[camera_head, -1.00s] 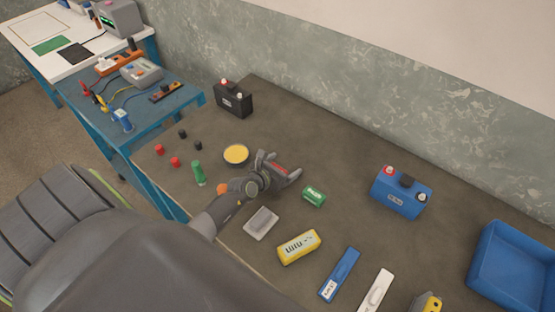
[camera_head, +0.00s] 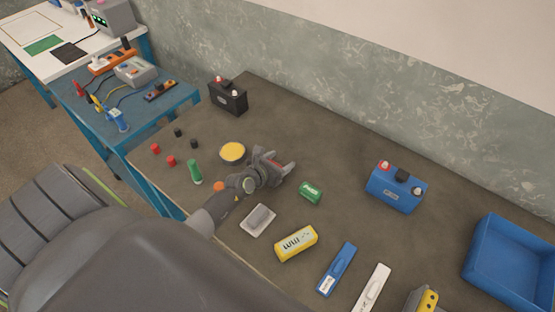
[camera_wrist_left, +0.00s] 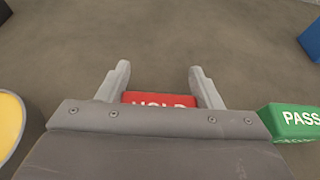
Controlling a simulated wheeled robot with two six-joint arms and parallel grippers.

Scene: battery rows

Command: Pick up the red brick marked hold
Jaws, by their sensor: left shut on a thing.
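The red brick marked HOLD (camera_wrist_left: 158,99) is between the two fingers of my left gripper (camera_wrist_left: 160,80) in the left wrist view. Its lower part is hidden behind the gripper body. In the head view my left gripper (camera_head: 285,170) is shut on the brick, of which only a little red shows between the fingers. I cannot tell whether the brick touches the table. The green PASS brick (camera_head: 311,191) lies just right of the gripper; it also shows at the right of the left wrist view (camera_wrist_left: 294,121). My right gripper is not in view.
A yellow-topped round dish (camera_head: 233,151) stands close left of the gripper. A blue battery (camera_head: 395,191) and a blue bin (camera_head: 512,262) are to the right. A black battery (camera_head: 229,97) stands at the back. Table behind the gripper is clear.

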